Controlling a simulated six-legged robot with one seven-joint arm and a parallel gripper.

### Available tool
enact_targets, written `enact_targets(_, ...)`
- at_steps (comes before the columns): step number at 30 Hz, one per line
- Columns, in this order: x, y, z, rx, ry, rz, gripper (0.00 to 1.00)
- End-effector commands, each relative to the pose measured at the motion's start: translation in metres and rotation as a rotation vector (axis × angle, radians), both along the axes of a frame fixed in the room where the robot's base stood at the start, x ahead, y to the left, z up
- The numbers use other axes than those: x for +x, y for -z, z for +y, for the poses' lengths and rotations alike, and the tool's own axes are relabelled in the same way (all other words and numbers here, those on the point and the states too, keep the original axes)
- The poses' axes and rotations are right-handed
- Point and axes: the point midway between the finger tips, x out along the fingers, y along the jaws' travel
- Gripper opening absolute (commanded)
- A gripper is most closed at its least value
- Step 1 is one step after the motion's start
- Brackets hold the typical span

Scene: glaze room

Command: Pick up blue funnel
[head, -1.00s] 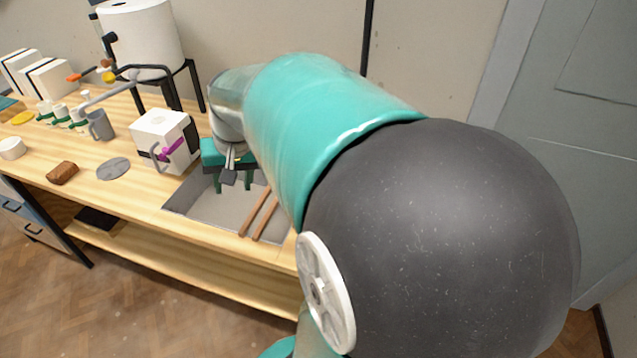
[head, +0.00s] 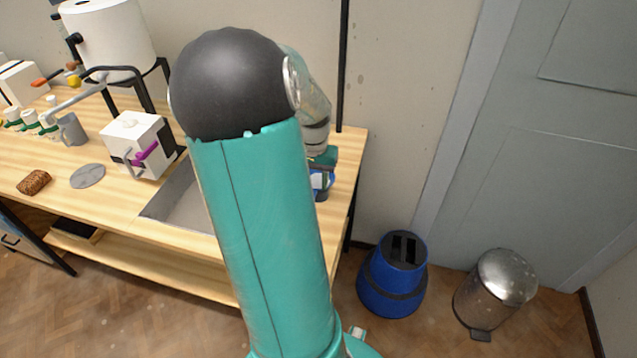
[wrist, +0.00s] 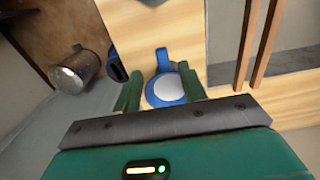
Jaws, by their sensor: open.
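The blue funnel (wrist: 163,88) shows in the wrist view as a blue ring around a pale round centre, with a blue loop at its far side. It sits at the right end of the wooden bench, and part of it (head: 320,183) shows in the head view below my gripper. My gripper (wrist: 159,92) is open, its green fingers on the left and right of the funnel in the wrist view. I cannot tell whether they touch it. In the head view my gripper (head: 322,160) is partly hidden behind my arm.
A sunken basin (head: 180,203) lies left of my arm, with two wooden sticks (wrist: 262,45) in the wrist view. A white box (head: 138,143) stands beside it.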

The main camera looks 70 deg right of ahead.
Motion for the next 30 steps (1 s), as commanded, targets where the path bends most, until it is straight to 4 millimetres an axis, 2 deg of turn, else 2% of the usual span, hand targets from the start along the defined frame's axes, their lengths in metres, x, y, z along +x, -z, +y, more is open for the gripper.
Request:
enact_targets(5, 0.001, 0.013, -0.001, 0.001, -0.001, 0.001, 0.42)
enact_targets(15, 0.005, 0.057, -0.005, 0.001, -0.001, 0.001, 0.42)
enact_targets(23, 0.005, 0.06, -0.005, -0.001, -0.001, 0.0, 0.42)
enact_targets(27, 0.005, 0.06, -0.005, -0.001, -0.002, 0.0, 0.14)
enact_targets(29, 0.005, 0.06, -0.005, -0.001, -0.002, 0.0, 0.03)
enact_targets(30, 0.005, 0.06, -0.005, -0.001, -0.002, 0.0, 0.0)
